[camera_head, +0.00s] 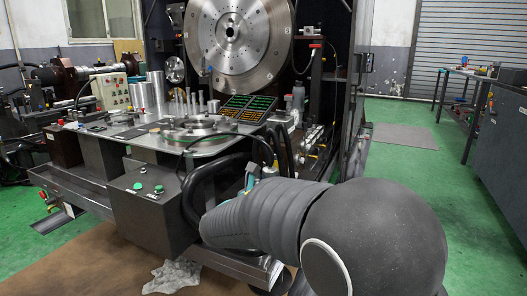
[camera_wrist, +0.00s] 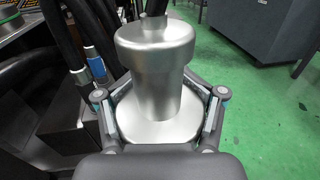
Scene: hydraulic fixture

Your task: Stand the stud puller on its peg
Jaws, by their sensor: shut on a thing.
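The stud puller (camera_wrist: 155,45) is a silver metal piece in the wrist view. It has a wide round head with a small knob on top, a narrower neck and a broad flange near my palm. My gripper (camera_wrist: 157,88) is shut on it, one finger on each side; the fingertips are partly hidden behind it. In the head view my arm hides the puller and most of my gripper. Several upright metal pins (camera_head: 195,103) stand on the bench plate (camera_head: 160,139); I cannot tell which is the puller's peg.
Black hoses (camera_head: 205,180) curve close to my arm. A control box (camera_head: 153,210) with green buttons stands at the bench front. Round metal discs (camera_head: 195,130) lie on the plate. A large flange disc (camera_head: 240,40) rises behind. Green floor (camera_head: 420,150) is open at right.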

